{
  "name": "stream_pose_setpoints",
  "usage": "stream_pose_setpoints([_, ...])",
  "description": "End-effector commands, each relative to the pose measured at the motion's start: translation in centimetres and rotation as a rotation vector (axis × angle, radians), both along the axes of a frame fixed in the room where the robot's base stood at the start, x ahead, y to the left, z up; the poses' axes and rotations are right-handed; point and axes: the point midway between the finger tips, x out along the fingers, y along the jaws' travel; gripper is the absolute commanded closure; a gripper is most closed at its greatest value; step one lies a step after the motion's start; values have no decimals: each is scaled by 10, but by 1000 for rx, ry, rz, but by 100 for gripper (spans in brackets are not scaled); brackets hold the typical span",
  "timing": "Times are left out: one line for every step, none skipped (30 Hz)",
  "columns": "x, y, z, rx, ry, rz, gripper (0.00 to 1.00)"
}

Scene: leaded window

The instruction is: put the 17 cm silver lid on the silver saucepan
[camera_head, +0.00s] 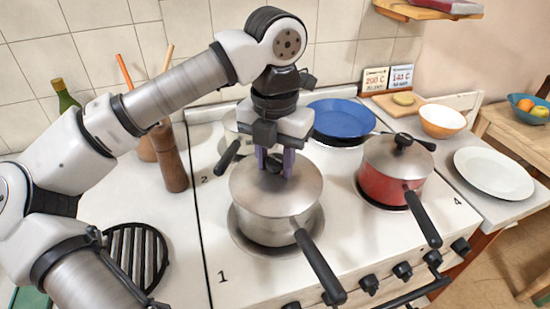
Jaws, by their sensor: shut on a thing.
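The silver saucepan (268,231) stands on the front left burner, marked 1, with its black handle (321,267) pointing to the front right. The silver lid (265,199) lies level over the saucepan's top and covers its opening. I cannot tell whether it rests fully on the rim. My gripper (275,168) points down above the lid and is shut on its dark knob, which the fingers partly hide.
A red pot (388,182) with a dark-knobbed lid stands at the right, its handle pointing frontward. A blue pan (341,118) is behind. A wooden mill (170,157) and a black trivet (136,254) are at the left. A white plate (494,172) lies at the far right.

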Motion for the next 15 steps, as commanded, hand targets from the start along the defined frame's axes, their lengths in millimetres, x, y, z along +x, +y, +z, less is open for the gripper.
stream_pose_setpoints([0,0,-1,0,-1,0,94])
stream_pose_setpoints([0,0,-1,0,-1,0,94])
stream_pose_setpoints([0,0,-2,0,-1,0,94])
stream_pose_setpoints([0,0,-2,0,-1,0,94])
stream_pose_setpoints([0,0,-1,0,-1,0,94])
stream_pose_setpoints([0,0,-1,0,-1,0,94])
stream_pose_setpoints([0,0,-1,0,-1,0,94])
stream_pose_setpoints([0,0,-1,0,-1,0,94])
stream_pose_setpoints([0,0,-1,0,-1,0,94])
stream_pose_setpoints([0,0,-1,0,-1,0,94])
stream_pose_setpoints([0,0,-1,0,-1,0,94])
stream_pose_setpoints([0,0,-1,0,-1,0,94])
stream_pose_setpoints([0,0,-1,0,-1,0,94])
stream_pose_setpoints([0,0,-1,0,0,0,94])
stream_pose_setpoints([0,0,-1,0,0,0,63])
